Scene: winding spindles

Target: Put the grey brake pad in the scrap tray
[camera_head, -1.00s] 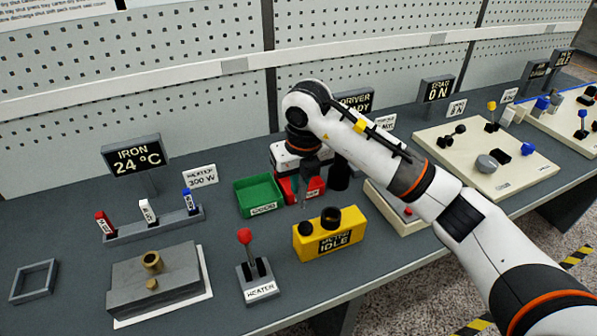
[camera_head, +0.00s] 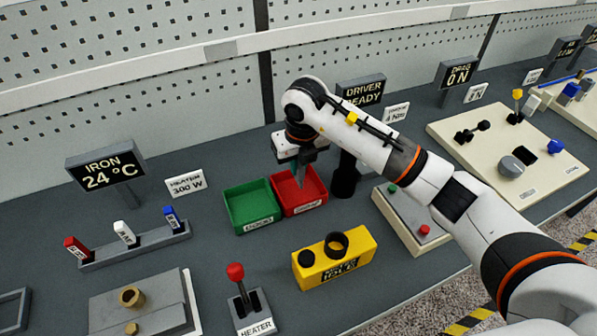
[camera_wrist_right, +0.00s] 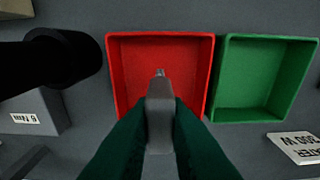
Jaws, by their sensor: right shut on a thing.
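The grey brake pad (camera_wrist_right: 159,118) is between the fingers of my right gripper in the right wrist view, and its far end points into the red tray. My right gripper (camera_head: 297,163) is shut on it, over the red tray (camera_head: 318,198) in the head view. The red tray, whose label is too small to read surely, also shows in the right wrist view (camera_wrist_right: 208,62). Its visible floor is empty. In the head view the pad is mostly hidden by the gripper. I cannot tell whether it touches the tray. My left gripper is not in view.
A green tray (camera_head: 235,220) stands beside the red one. A black post (camera_head: 345,175) is close on the other side. A yellow meter box (camera_head: 362,258) and the heater lever (camera_head: 235,272) stand in front.

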